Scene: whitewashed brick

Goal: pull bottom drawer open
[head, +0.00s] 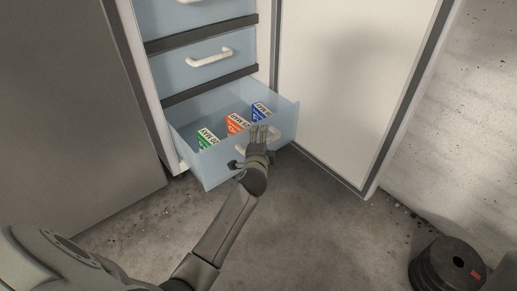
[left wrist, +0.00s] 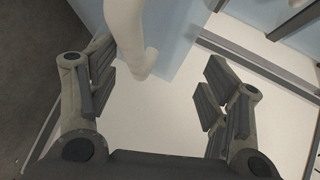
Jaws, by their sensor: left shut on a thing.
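The bottom drawer (head: 205,170) is a translucent blue bin, and it stands pulled out of the open fridge or cabinet. Its white handle (head: 240,148) is on the drawer front, partly hidden by my left gripper (head: 258,142). My left gripper is shut on the handle. The handle also shows in the left wrist view (left wrist: 128,35), running down from the top between the gripper's finger pads. My right gripper is in neither view.
Inside the drawer stand a green box (head: 207,139), an orange box (head: 236,124) and a blue box (head: 261,112). A shut drawer (head: 190,68) is above. The open white door (head: 350,90) stands to the right. Black weight plates (head: 445,268) lie on the floor at lower right.

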